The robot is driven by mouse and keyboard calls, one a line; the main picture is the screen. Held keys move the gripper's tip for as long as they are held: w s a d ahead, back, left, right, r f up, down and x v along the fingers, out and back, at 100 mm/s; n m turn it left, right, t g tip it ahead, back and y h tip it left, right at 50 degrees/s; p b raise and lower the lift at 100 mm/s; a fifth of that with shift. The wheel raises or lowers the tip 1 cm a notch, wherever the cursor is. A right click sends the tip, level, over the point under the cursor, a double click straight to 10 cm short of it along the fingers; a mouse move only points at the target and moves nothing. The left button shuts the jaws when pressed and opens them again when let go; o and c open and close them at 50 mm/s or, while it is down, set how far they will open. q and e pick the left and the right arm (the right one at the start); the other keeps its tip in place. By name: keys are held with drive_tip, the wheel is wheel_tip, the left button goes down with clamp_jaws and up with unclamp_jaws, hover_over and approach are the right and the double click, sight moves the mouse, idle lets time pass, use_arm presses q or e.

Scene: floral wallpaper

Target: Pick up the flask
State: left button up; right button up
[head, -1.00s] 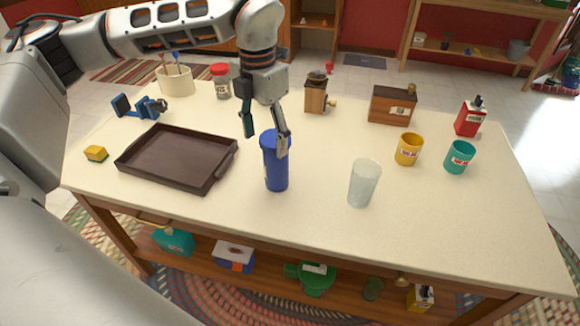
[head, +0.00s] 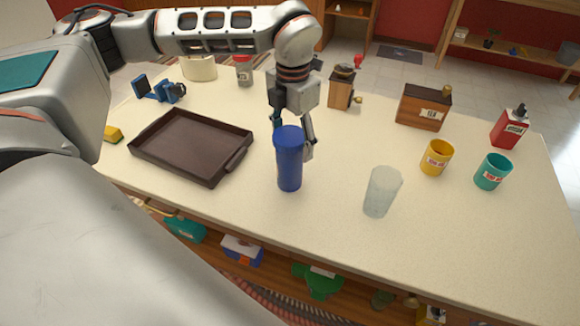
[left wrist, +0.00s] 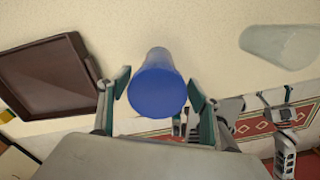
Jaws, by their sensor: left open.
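The flask is a tall blue cylinder (head: 289,170) standing upright near the front edge of the table, right of the brown tray. My left gripper (head: 292,138) is open and comes down over the flask, with one finger behind its upper left and the other at its upper right. In the left wrist view, the flask's round blue end (left wrist: 158,92) lies between the two parted fingers of the left gripper (left wrist: 159,88), with a gap on each side. The flask hides part of the fingers in the head view. My right gripper is not seen in the head view.
The brown tray (head: 160,160) lies left of the flask. A translucent glass (head: 382,192) stands to its right, then a yellow mug (head: 436,158) and a teal mug (head: 492,172). A wooden box (head: 424,107) is farther back. The table between flask and glass is clear.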

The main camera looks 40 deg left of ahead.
sight(289, 164)
use_arm(q)
drive_tip(key=f, duration=0.4)
drive_tip(key=shift+s+a+f+b, duration=0.2)
drive_tip(key=shift+s+f+b, duration=0.05)
drive_tip(key=shift+s+b, duration=0.1)
drive_tip(key=shift+f, duration=0.3)
drive_tip(key=shift+r, duration=0.1)
drive_tip(key=c, duration=1.5)
